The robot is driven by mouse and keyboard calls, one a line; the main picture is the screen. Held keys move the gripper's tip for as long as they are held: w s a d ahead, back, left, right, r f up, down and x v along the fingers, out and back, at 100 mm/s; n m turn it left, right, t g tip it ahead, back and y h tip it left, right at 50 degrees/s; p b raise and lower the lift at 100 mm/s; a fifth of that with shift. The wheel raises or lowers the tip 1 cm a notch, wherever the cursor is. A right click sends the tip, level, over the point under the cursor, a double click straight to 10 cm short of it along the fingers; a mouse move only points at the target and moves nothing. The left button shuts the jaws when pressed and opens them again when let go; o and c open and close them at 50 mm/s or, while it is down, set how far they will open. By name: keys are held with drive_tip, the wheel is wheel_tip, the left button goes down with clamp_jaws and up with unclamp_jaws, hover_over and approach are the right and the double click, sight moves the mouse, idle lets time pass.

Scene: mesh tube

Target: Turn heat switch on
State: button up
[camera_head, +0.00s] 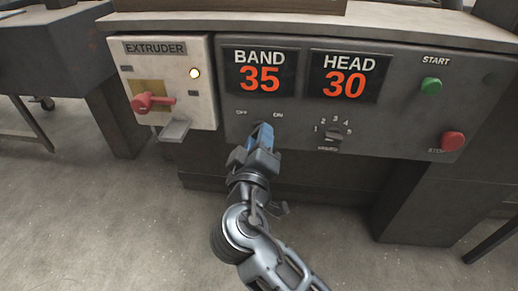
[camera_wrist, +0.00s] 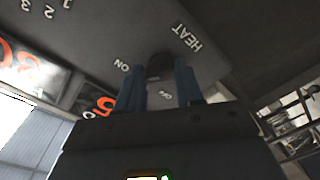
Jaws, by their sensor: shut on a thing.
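The heat switch is a dark round knob (camera_wrist: 159,66) on the grey control panel (camera_head: 390,125), with HEAT, ON and OFF printed around it in the wrist view. In the head view my gripper (camera_head: 263,133) hides the knob; the OFF and ON marks show just above it. In the wrist view my gripper (camera_wrist: 160,88) has its blue fingers on either side of the knob and is shut on it. I cannot tell which mark the knob points to.
An extruder box (camera_head: 172,80) with a red handle (camera_head: 152,102) and a lit lamp stands left. Right of my gripper are a numbered dial (camera_head: 333,134), a green START button (camera_head: 431,85) and a red STOP button (camera_head: 452,141). BAND reads 35, HEAD 30. Open floor lies in front.

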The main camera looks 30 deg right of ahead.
drive_tip(key=shift+f+m+b, duration=0.2)
drive_tip(key=shift+m+b, duration=0.25)
drive_tip(key=shift+m, duration=0.15)
drive_tip(key=shift+r, duration=0.1)
drive_tip(key=o, duration=1)
drive_tip(key=shift+o, duration=0.2)
drive_tip(key=p+v, duration=0.1)
drive_tip(key=v, duration=0.6)
drive_tip(key=shift+s+a+p, duration=0.25)
drive_tip(key=shift+s+p, duration=0.05)
